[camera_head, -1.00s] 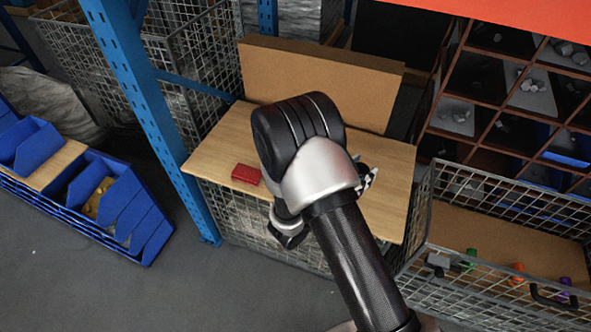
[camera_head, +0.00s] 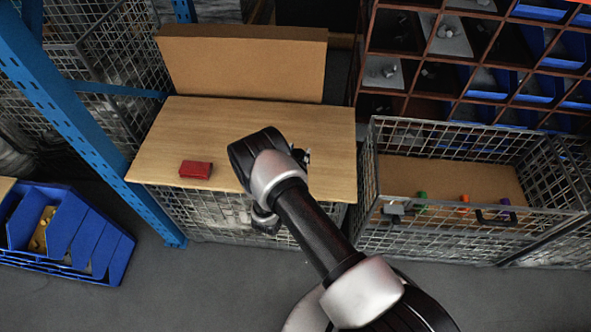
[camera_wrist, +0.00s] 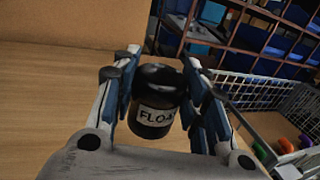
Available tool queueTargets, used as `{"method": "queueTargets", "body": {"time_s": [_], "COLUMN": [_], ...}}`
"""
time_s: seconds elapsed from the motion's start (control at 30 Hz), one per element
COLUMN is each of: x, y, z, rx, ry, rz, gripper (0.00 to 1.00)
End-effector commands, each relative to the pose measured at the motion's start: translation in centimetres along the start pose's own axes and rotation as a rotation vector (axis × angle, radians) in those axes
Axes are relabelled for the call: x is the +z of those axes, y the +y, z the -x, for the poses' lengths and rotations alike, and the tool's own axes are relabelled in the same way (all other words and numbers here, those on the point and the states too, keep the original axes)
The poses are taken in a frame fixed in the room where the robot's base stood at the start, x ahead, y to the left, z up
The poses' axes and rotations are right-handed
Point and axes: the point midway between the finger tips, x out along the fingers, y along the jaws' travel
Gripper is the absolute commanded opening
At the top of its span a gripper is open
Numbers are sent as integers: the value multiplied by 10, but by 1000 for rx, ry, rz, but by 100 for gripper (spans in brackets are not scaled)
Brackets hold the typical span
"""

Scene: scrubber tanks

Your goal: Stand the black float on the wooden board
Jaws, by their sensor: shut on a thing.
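The black float is a short black cylinder (camera_wrist: 157,88) with a white label, seen in the wrist view between the fingers of my gripper (camera_wrist: 160,92). My gripper is shut on it and holds it roughly upright. The wooden board (camera_head: 300,118) lies flat on top of a wire cage in the head view, and it fills the left of the wrist view (camera_wrist: 45,85). My gripper is over the right front part of the board. In the head view my arm hides the float and most of my gripper. I cannot tell whether the float touches the board.
A red block (camera_head: 196,169) lies on the board's left front. A brown panel (camera_head: 240,62) stands along its back edge. A blue post (camera_head: 70,105) rises at its left. A wire basket (camera_head: 460,145) with small coloured items stands to the right. The board's middle is clear.

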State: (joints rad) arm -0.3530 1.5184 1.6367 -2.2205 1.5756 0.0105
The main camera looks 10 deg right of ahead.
Motion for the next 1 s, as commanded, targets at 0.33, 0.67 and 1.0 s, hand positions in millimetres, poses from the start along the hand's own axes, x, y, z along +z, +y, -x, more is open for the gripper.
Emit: {"method": "queueTargets", "body": {"time_s": [0.33,0.67,1.0], "x": [-43,-70,-72], "y": [0,0,0], "z": [0,0,0], "rx": [0,0,0], "ry": [0,-1,0], "rz": [0,0,0], "gripper": [18,18,43]}}
